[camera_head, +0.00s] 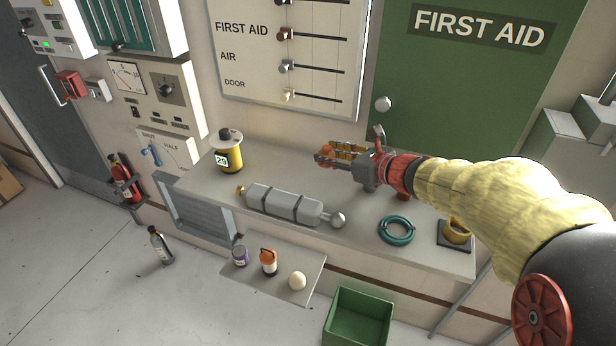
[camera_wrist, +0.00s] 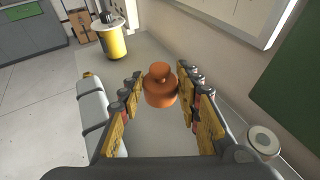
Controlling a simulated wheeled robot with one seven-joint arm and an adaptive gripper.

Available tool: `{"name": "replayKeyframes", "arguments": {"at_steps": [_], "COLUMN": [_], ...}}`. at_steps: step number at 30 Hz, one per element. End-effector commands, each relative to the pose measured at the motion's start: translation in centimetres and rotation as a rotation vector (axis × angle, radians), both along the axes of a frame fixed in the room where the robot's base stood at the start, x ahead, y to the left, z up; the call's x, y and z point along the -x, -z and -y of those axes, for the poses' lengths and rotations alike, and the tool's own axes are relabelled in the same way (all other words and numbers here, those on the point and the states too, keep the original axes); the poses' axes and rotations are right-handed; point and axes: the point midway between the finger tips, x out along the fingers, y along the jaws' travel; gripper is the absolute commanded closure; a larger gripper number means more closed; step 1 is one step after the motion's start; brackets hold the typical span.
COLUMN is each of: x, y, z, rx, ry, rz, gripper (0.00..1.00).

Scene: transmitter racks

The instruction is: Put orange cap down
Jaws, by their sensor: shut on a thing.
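The orange cap (camera_wrist: 160,88) is between the fingertips of my gripper (camera_wrist: 160,98) in the wrist view, with a small round knob on top. In the head view my gripper (camera_head: 328,155) is above the grey shelf (camera_head: 370,222), and the cap (camera_head: 326,152) shows partly between its fingers. The gripper is shut on the cap. The cap seems held above the shelf; I cannot tell the exact gap.
On the shelf are a yellow canister (camera_head: 229,155), a grey cylinder (camera_head: 285,204), a teal ring (camera_head: 397,230) and a yellow ring (camera_head: 457,231) on a dark base. A lower ledge (camera_head: 290,262) holds an orange-topped bottle (camera_head: 268,262), a purple jar (camera_head: 240,256) and a pale ball (camera_head: 297,281). A green bin (camera_head: 358,318) stands below.

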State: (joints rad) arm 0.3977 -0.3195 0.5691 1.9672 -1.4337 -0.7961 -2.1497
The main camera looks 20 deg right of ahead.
Motion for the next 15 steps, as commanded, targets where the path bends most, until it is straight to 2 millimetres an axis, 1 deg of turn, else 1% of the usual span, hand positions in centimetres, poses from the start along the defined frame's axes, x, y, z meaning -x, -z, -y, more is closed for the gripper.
{"name": "replayKeyframes", "arguments": {"at_steps": [1,6,10,12,15], "x": [-1.1,-4.6,-6.2,-6.9,-7.6], "y": [0.9,2.6,5.2,6.1,6.8], "z": [-0.7,-2.2,-2.8,-3.2,-3.4], "rx": [-0.002,-0.001,-0.002,-0.001,-0.001], "ry": [-0.004,-0.004,-0.001,-0.002,-0.001], "rz": [-0.002,-0.002,-0.003,-0.002,-0.001], "gripper": [0.84,0.84,0.84,0.84,0.84]}}
